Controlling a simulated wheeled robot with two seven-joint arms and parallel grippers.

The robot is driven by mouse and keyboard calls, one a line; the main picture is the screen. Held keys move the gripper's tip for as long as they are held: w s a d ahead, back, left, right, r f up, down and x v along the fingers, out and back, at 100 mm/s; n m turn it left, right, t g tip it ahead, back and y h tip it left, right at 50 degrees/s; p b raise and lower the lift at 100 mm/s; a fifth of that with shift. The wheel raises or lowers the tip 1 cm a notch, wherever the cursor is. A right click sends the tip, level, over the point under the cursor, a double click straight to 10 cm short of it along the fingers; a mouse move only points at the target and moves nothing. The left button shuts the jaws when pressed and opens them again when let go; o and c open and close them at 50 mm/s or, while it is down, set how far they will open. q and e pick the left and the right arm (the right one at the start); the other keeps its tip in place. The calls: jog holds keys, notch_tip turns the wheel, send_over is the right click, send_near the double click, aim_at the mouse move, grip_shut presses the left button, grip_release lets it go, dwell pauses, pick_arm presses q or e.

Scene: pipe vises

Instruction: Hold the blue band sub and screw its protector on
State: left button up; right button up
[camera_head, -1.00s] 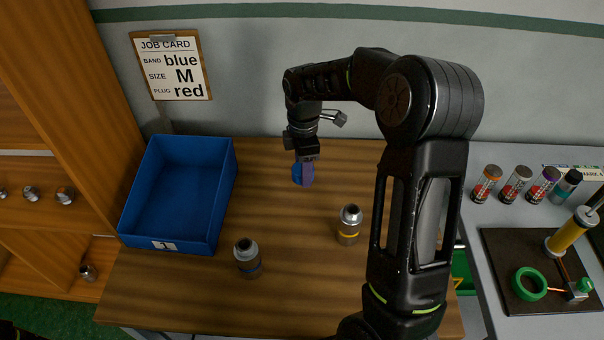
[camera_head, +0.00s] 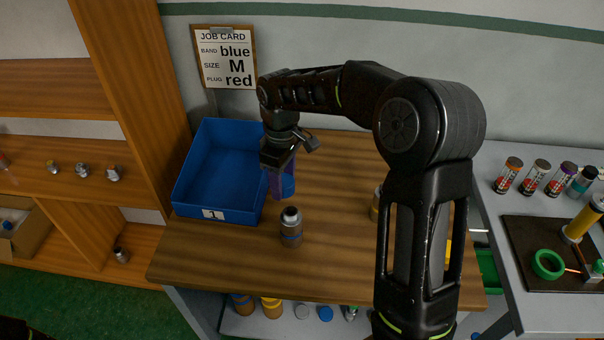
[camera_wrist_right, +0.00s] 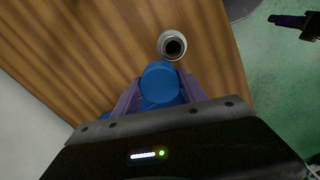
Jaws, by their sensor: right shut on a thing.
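The blue band sub (camera_head: 291,228) stands upright on the wooden bench, grey with a dark neck. In the right wrist view its open top (camera_wrist_right: 173,45) shows just beyond my fingertips. My right gripper (camera_head: 277,186) has purple fingers shut on a blue protector (camera_head: 288,183), a little behind and above the sub and apart from it in the wrist view. The protector (camera_wrist_right: 160,82) fills the gap between the fingers there. What seems to be my left gripper (camera_wrist_right: 278,19) shows at the right wrist view's upper right, away from the sub; its opening is unclear.
A blue tray numbered 1 (camera_head: 212,214) stands left of my right gripper. A yellow band sub (camera_head: 376,205) is partly hidden by my right arm. The job card (camera_head: 225,57) reads blue, M, red. Bench is clear around the sub.

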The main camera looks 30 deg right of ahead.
jog(key=w+a+f+m+b, duration=0.1)
jog(key=a+f+m+b, duration=0.3)
jog(key=a+f+m, duration=0.2)
jog(key=a, duration=0.2)
jog(key=shift+a+m, duration=0.3)
jog(key=shift+a, duration=0.05)
